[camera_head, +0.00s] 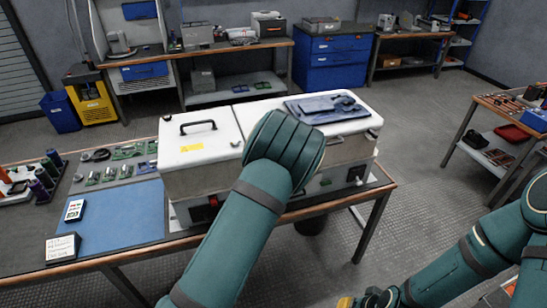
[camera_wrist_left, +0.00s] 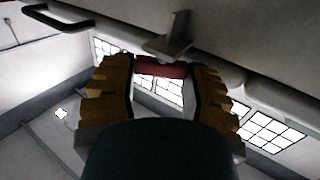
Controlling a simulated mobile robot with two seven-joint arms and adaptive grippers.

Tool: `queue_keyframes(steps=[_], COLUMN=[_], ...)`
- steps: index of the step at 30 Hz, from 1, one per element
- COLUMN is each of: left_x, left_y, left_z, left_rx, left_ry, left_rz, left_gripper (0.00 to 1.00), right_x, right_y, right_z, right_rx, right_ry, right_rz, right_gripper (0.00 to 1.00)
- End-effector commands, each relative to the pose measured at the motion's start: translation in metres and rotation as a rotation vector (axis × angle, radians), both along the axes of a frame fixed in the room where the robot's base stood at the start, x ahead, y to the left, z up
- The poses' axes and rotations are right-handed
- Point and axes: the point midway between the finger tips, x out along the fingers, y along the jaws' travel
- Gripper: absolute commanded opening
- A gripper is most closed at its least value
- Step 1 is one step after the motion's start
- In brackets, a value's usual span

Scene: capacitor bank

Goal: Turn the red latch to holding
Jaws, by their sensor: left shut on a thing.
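The red latch (camera_wrist_left: 160,68) shows in the left wrist view as a short dark red bar below a grey metal bracket (camera_wrist_left: 172,40). My left gripper (camera_wrist_left: 162,84) has its ribbed brown fingers on either side of the bar, shut on it. In the head view my left forearm and wrist cover the latch and the left fingers. The white-lidded capacitor bank (camera_head: 200,140) stands on the workbench, its lid down. My right gripper (camera_head: 362,301) is at the bottom edge of the head view, partly cut off, away from the bank; its opening cannot be made out.
A black handle (camera_head: 198,126) stands on the lid, and a blue tray (camera_head: 310,112) lies on the right lid part. A blue mat (camera_head: 120,222) with small devices lies left of the bank. A side table (camera_head: 500,118) stands at the right, with open floor between.

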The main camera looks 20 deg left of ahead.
Motion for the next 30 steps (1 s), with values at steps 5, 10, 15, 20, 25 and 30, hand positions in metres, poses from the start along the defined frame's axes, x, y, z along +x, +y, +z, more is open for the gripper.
queue_keyframes(steps=[5, 10, 15, 20, 25, 30], left_x=[0.0, 0.0, 0.0, 0.0, -0.005, -0.028], left_y=[0.0, 0.0, 0.0, 0.0, 0.0, -0.002], left_z=[0.001, 0.002, 0.001, 0.001, 0.001, 0.0], left_rx=[-0.001, -0.001, -0.001, -0.001, -0.001, -0.003], left_ry=[-0.002, -0.003, -0.002, -0.001, -0.001, 0.001], left_rz=[-0.009, -0.008, -0.008, -0.008, -0.007, -0.007], left_gripper=[0.14, 0.14, 0.83, 0.83, 0.83, 0.83], right_x=[0.0, 0.0, 0.0, 0.0, 0.0, 0.0], right_y=[0.0, 0.0, 0.0, 0.0, 0.0, 0.0], right_z=[0.0, 0.0, 0.0, 0.0, 0.0, 0.0], right_rx=[0.0, 0.0, 0.0, 0.0, 0.0, 0.0], right_ry=[0.0, 0.0, 0.0, 0.0, 0.0, 0.0], right_rz=[0.0, 0.0, 0.0, 0.0, 0.001, 0.001], right_gripper=[0.26, 0.26, 0.26, 0.26, 0.26, 0.26])
